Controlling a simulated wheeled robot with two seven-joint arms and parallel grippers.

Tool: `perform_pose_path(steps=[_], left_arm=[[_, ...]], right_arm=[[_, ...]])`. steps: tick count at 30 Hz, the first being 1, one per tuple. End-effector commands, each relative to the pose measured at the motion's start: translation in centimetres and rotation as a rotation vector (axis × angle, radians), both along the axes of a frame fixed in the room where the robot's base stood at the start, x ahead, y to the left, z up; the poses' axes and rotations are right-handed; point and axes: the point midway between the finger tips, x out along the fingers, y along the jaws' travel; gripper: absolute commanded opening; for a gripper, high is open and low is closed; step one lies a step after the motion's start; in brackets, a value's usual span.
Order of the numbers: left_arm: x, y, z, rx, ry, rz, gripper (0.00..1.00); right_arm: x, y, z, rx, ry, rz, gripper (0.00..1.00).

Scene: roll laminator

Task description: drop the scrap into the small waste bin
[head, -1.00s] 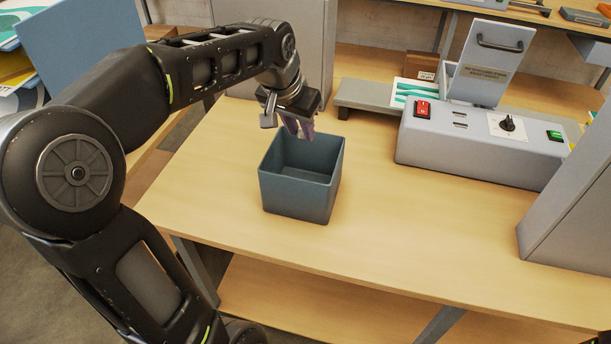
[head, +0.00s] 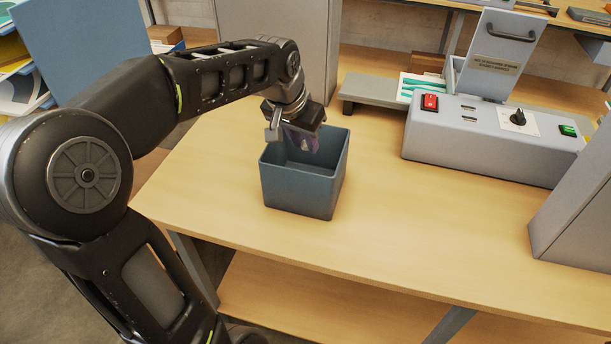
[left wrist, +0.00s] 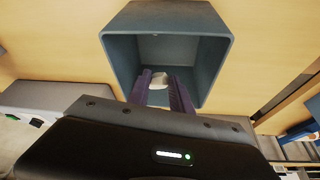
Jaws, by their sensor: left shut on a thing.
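The small waste bin (head: 303,188) is a blue-grey open box standing on the wooden table. It also shows in the left wrist view (left wrist: 122,58), with its opening in front of my gripper. My left gripper (head: 300,139) points down at the bin's mouth, its purple fingertips at or just inside the rim near the back. In the left wrist view the fingers (left wrist: 160,90) are shut on a small whitish scrap (left wrist: 159,80), seen against the inside of the bin. The scrap is mostly hidden in the head view. My right gripper is not in view.
A grey laminator (head: 485,140) with a red switch, a dial and a raised cover stands at the back right. A grey cabinet (head: 580,205) stands at the right edge. A tall grey panel (head: 290,45) is behind the bin. The table front is clear.

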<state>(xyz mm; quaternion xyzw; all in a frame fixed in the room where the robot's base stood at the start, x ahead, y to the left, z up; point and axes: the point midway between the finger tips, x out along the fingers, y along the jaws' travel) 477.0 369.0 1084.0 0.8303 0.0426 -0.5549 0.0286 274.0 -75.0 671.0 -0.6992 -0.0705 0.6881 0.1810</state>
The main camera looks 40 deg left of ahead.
Motion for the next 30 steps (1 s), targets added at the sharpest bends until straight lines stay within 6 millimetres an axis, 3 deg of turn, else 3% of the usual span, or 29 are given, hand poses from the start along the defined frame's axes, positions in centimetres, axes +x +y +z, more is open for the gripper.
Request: perform_pose_path(steps=[4, 5, 13, 23, 30], left_arm=[[0.0, 0.0, 0.1, 0.000, 0.000, 0.000, 0.00], [0.0, 0.0, 0.1, 0.000, 0.000, 0.000, 0.28], [0.0, 0.0, 0.1, 0.000, 0.000, 0.000, 0.50], [-0.1, 0.0, 0.3, 0.000, 0.000, 0.000, 0.51], [-1.1, -0.1, 2.8, 0.002, -0.006, -0.001, 0.51]], right_arm=[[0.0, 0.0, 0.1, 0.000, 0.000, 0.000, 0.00], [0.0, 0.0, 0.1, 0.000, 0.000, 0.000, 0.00], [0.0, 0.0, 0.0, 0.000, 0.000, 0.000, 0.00], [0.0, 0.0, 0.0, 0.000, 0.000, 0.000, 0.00], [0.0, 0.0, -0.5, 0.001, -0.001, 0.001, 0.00]])
